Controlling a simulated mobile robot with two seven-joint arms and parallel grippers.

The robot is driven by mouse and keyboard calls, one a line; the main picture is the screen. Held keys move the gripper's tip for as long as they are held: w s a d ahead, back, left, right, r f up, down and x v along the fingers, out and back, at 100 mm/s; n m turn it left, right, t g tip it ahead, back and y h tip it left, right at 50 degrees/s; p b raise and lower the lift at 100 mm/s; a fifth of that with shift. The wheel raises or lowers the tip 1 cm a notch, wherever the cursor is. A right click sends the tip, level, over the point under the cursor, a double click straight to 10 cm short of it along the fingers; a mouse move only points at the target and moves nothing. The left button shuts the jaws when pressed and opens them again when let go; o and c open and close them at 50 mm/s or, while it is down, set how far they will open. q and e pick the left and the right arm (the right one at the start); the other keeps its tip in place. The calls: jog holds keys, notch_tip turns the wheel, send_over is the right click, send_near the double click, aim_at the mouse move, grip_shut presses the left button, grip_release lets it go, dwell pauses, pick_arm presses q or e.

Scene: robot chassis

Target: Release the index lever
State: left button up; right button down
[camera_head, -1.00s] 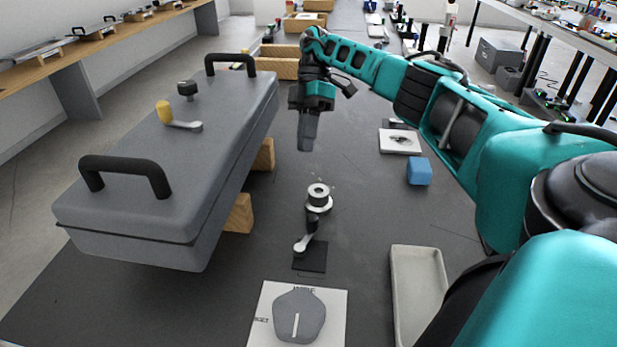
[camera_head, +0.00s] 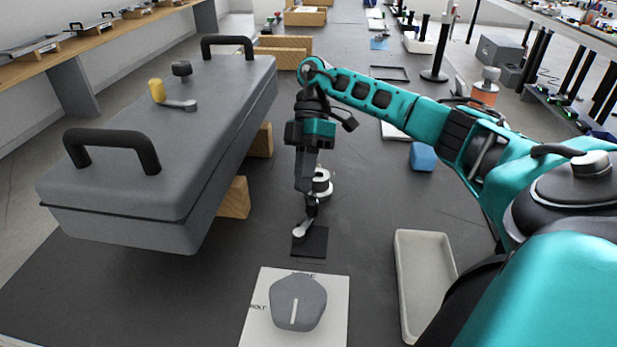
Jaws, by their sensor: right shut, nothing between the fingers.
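A small silver lever (camera_head: 304,228) slopes down onto a black square plate (camera_head: 312,243) on the dark table. A round silver collar (camera_head: 322,184) stands just behind it, partly hidden by my right gripper. My right gripper (camera_head: 309,206) points down, shut and empty, with its tips at or just above the lever's upper end; I cannot tell if they touch. A second lever, a silver arm with a yellow knob (camera_head: 157,91), sits on top of the grey chassis case (camera_head: 200,140), beside a black knob (camera_head: 182,69). My left gripper is not in view.
The case has two black handles and rests on wooden blocks (camera_head: 235,198). A white card (camera_head: 256,320) with a grey rounded piece (camera_head: 298,302) lies in front. A pale tray (camera_head: 428,275) and a blue block (camera_head: 423,156) lie to the right.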

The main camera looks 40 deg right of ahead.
jog(key=shift+s+a, duration=0.3)
jog(key=shift+s, duration=0.6)
